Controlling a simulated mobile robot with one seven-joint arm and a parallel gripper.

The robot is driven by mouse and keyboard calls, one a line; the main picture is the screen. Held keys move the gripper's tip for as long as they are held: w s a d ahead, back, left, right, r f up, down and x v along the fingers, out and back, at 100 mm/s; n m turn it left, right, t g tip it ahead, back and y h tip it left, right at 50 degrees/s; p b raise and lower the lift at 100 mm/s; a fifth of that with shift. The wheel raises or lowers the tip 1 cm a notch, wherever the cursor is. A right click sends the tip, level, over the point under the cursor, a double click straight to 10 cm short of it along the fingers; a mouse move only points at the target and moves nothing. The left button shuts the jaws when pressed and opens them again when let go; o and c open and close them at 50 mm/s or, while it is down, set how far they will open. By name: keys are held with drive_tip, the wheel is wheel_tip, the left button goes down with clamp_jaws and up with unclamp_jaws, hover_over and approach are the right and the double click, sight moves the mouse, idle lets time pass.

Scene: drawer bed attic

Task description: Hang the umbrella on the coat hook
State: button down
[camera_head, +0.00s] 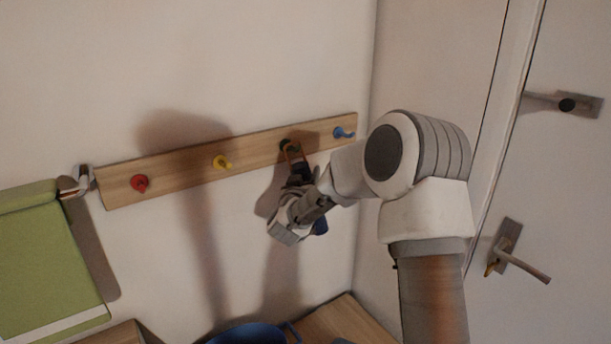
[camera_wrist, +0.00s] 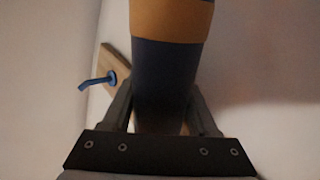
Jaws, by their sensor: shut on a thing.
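The umbrella (camera_head: 299,174) is a folded dark navy one with an orange part at its upper end. In the wrist view it (camera_wrist: 165,75) runs up between my fingers, with a wide orange band at the top. My gripper (camera_head: 302,205) is shut on it, close to the wall below the rack; the fingers (camera_wrist: 162,105) show on both sides of it. The coat rack (camera_head: 255,155) is a wooden board with red, yellow, dark green and blue hooks. The orange end lies over the dark green hook (camera_head: 286,146); I cannot tell whether it is caught on it.
The blue hook (camera_head: 343,133) is right of the umbrella; it also shows in the wrist view (camera_wrist: 97,81). The yellow hook (camera_head: 222,162) and red hook (camera_head: 139,183) look empty. A green bag-like item (camera_head: 45,265) is at left, a blue container (camera_head: 247,334) below, a door (camera_head: 560,200) at right.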

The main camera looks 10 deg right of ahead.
drive_tip(key=shift+c, duration=0.4)
unclamp_jaws()
drive_tip(key=shift+r, duration=0.1)
drive_tip(key=shift+a, duration=0.1)
drive_tip(key=shift+s+a, duration=0.25)
drive_tip(key=shift+s, duration=0.15)
drive_tip(key=d+v, duration=0.1)
drive_tip(key=v, duration=1.5)
drive_tip(key=s+a+r+n+g+y+p, duration=0.25)
drive_tip(key=s+a+r+g+y, duration=0.2)
drive_tip(key=s+r+y, duration=0.3)
drive_tip(key=s+d+m+g, duration=0.1)
drive_tip(key=s+d+g, duration=0.2)
drive_tip(key=s, duration=0.7)
drive_tip(key=s+d+g+h+p, duration=0.1)
drive_tip(key=s+d+g, duration=0.2)
drive_tip(key=s, duration=0.8)
drive_tip(key=shift+s+d+f+m+g, duration=0.35)
drive_tip(key=shift+d+f, duration=0.1)
drive_tip(key=shift+d, duration=0.35)
